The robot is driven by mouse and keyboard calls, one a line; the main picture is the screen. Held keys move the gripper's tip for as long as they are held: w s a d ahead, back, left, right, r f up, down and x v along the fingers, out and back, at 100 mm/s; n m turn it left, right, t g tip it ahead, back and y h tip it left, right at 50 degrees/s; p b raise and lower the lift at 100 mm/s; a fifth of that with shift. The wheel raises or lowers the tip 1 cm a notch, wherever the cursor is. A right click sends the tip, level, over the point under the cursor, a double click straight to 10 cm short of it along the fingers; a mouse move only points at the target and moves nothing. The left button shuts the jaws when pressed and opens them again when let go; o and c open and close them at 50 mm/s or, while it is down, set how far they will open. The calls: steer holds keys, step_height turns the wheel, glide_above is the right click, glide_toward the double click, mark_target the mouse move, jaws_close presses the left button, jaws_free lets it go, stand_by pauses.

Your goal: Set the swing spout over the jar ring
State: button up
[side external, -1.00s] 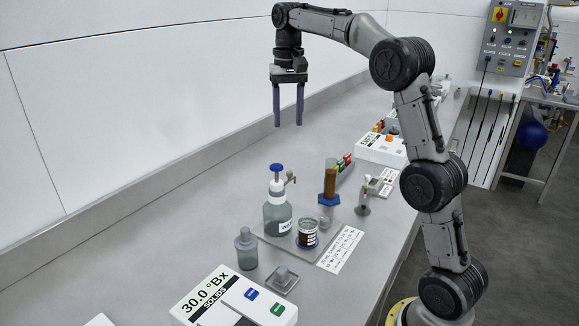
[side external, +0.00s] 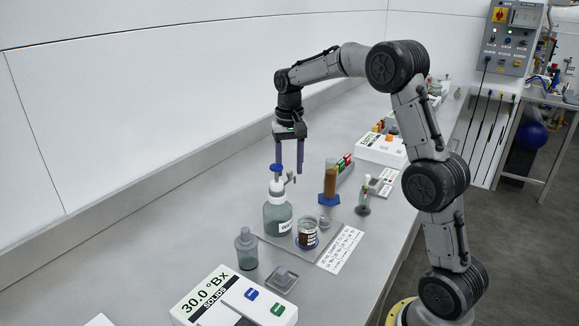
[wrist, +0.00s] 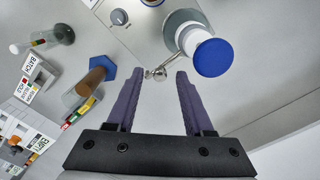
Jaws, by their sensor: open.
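The swing spout (side external: 290,179) is a thin metal arm with a small ball-like end. It sticks out to the right from the neck of a blue-capped dispenser bottle (side external: 278,214). In the wrist view the spout (wrist: 160,73) shows between my fingertips, pointing back toward the gripper. My gripper (side external: 289,172) is open, pointing down, its purple fingers around the spout's height; contact is not clear. The spout end is not above the ring.
A grey tray (side external: 272,241) carries the bottle and jar. A brown cylinder (side external: 330,180) on a blue base stands to the right. A grey bottle (side external: 246,250) and a Brix meter (side external: 235,300) sit in front. A printed card (side external: 341,249) lies right of the tray.

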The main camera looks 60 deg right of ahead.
steer(key=shift+f, duration=0.2)
steer(key=shift+c, duration=0.2)
jaws_close()
stand_by(1.2)
